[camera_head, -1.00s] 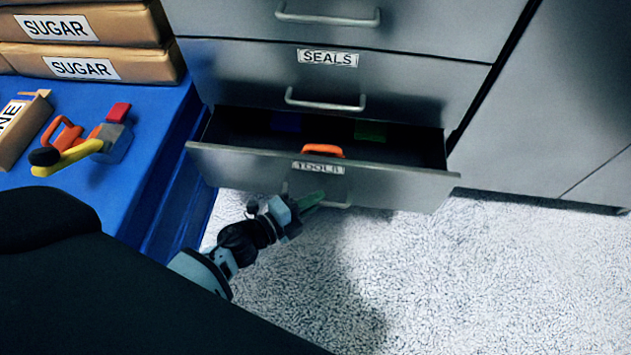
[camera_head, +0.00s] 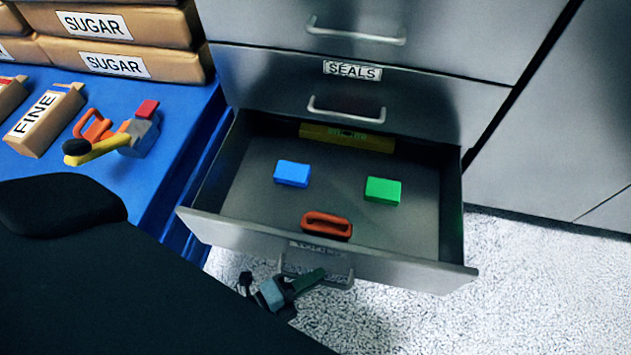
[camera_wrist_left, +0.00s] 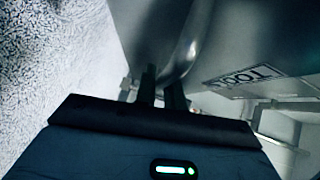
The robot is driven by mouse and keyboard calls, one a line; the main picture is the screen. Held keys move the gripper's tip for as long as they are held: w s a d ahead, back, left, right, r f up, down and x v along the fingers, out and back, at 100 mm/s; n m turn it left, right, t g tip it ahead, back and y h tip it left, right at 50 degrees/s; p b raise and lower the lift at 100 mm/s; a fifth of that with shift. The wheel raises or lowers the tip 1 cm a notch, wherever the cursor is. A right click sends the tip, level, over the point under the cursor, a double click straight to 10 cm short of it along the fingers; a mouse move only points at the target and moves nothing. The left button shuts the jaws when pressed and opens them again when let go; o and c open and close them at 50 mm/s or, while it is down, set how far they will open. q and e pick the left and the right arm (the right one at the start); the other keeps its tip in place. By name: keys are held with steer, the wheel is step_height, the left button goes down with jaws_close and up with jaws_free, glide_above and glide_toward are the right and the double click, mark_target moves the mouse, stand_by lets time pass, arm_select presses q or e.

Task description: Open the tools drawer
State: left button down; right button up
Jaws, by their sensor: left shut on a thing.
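The tools drawer (camera_head: 235,232) is the bottom drawer of the grey cabinet and stands pulled well out in the head view. Its label (camera_wrist_left: 258,76) reads TOOLS, partly visible in the left wrist view. Its bar handle (camera_head: 343,283) is on the front face, below the label. My left gripper (camera_head: 305,283) is at the handle and shut on it; the wrist view shows the fingers (camera_wrist_left: 162,92) at the handle bar (camera_wrist_left: 187,52). Inside the drawer lie a blue block (camera_head: 292,173), a green block (camera_head: 383,190), an orange-red handled item (camera_head: 326,224) and a yellow item (camera_head: 347,137) at the back. My right gripper is not in view.
The SEALS drawer (camera_head: 420,103) above is closed. A blue table (camera_head: 180,110) at the left holds sugar packages (camera_head: 120,62), a FINE box (camera_head: 45,118) and a multicoloured tool (camera_head: 115,138). Carpeted floor (camera_head: 530,285) is clear at the right.

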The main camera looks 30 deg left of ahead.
arm_select(q)
steer(key=shift+s+d, duration=0.15)
steer(key=shift+s, duration=0.6)
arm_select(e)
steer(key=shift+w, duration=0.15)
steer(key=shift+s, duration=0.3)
arm_select(q)
steer(key=c, duration=1.5)
jaws_free()
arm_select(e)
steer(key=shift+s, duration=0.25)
arm_select(q)
steer(key=shift+s, duration=0.1)
